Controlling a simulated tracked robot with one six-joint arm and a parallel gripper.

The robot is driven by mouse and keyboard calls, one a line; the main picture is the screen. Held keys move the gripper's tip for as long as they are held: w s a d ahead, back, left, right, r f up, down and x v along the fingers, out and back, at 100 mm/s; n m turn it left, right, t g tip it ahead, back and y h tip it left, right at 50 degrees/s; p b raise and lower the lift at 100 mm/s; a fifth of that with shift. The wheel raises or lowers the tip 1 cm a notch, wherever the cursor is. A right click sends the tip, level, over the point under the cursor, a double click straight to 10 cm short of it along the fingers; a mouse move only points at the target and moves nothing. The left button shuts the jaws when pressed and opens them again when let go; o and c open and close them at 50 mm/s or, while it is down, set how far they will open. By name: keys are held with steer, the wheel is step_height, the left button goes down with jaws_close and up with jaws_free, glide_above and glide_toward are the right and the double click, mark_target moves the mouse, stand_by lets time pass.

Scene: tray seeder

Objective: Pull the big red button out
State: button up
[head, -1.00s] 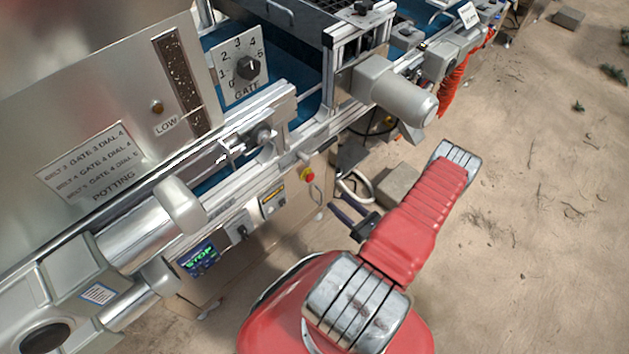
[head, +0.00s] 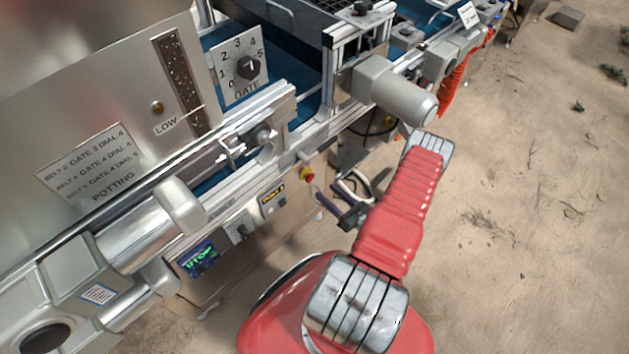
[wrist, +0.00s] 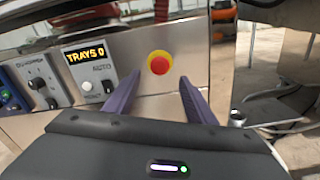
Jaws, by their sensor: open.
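The big red button (wrist: 159,65) shows in the wrist view as a red mushroom head on a yellow ring, on a metal panel. In the head view the red button (head: 307,175) shows small on the machine's side, below the silver rail. My gripper (head: 321,196) is open and empty, its dark fingers pointing at the panel just below and to the right of the button. In the wrist view my gripper's two purple fingers (wrist: 158,83) are spread apart, with the button above and between their tips. The fingers appear apart from the button.
Left of the button are a TRAYS display (wrist: 85,54) with a white AUTO button (wrist: 87,86) and a panel with a dark knob (wrist: 37,83). A grey motor (head: 398,92) juts out above my arm. Open sandy ground (head: 530,200) lies to the right.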

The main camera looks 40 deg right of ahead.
mark_target(312, 179)
steer(key=shift+w+a, duration=0.1)
steer(key=shift+w, duration=4.05)
steer(key=shift+c, duration=0.5)
jaws_close()
